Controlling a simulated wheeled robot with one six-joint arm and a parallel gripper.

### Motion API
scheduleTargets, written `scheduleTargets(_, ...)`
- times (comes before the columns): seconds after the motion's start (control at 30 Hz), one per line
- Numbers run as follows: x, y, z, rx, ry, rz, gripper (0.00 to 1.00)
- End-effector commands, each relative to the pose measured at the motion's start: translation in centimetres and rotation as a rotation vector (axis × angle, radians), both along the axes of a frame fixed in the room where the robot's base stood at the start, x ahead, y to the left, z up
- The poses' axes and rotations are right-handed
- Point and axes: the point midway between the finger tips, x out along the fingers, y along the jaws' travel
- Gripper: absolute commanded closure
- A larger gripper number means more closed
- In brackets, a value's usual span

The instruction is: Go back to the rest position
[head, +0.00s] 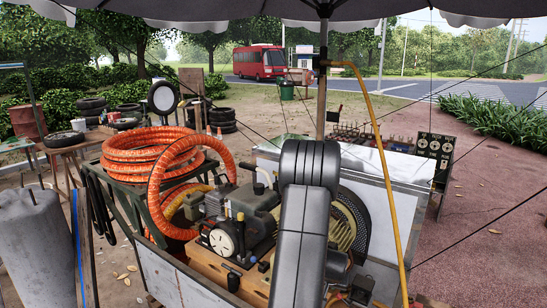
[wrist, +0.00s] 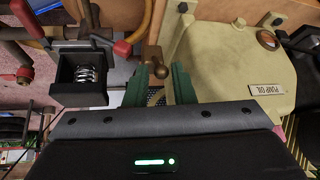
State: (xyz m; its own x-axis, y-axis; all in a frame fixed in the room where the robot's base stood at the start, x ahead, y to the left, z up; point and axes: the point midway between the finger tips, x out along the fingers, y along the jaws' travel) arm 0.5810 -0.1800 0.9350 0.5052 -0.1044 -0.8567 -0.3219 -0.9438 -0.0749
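My gripper (wrist: 159,84) shows in the wrist view as two green fingers with a clear gap between them. It is open, and I see nothing held. A brass-coloured knob (wrist: 158,68) shows in line with the gap; I cannot tell whether the fingers touch it. In the head view my grey arm reaches over the compressor cart and hides the gripper. The compressor (head: 238,228) stands on the cart, partly behind the arm.
A cream tank (wrist: 225,62) marked PUMP OIL is close right of the fingers. A black box (wrist: 80,92) with a coil spring is at left. Orange hose (head: 150,150) is coiled on the cart. A yellow pipe (head: 385,165) and umbrella pole (head: 322,80) rise near my arm.

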Motion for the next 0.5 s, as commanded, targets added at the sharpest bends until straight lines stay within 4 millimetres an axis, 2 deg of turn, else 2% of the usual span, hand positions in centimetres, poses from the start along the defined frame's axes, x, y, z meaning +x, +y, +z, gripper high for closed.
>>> scheduleTargets(0.2, 0.8, -0.2, -1.3, 0.000, 0.000, 0.000, 0.77)
scheduleTargets(0.5, 0.9, -0.2, -1.6, 0.000, 0.000, 0.000, 0.77)
